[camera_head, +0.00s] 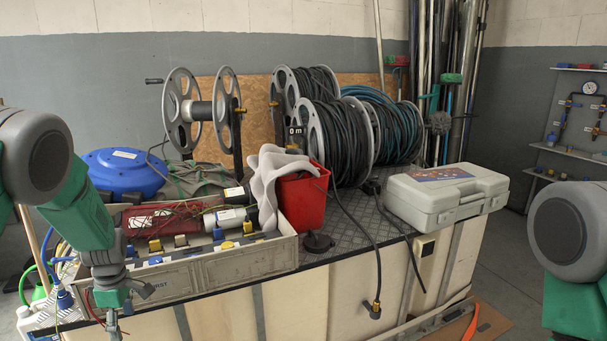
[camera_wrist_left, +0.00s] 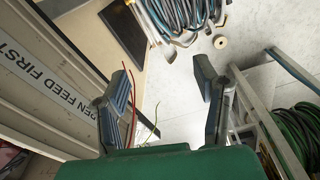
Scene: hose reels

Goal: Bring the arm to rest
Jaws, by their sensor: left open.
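My left arm (camera_head: 85,205) comes in from the left, with its wrist and left gripper (camera_head: 112,300) hanging low at the front left of the bench, beside the grey crate (camera_head: 225,267). In the left wrist view, my left gripper (camera_wrist_left: 162,78) has its two dark fingers spread apart with nothing between them. The crate's wall with printed lettering (camera_wrist_left: 40,85) shows left of the fingers. Part of my right arm (camera_head: 570,235) shows at the right edge; its gripper is out of the picture.
The crate holds tools and fittings beside a red bin (camera_head: 301,198) with a grey cloth (camera_head: 268,185). Hose reels (camera_head: 337,140) and a grey case (camera_head: 446,194) stand on the bench. Coiled hoses (camera_wrist_left: 188,15) lie on the floor near a metal frame (camera_wrist_left: 262,115).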

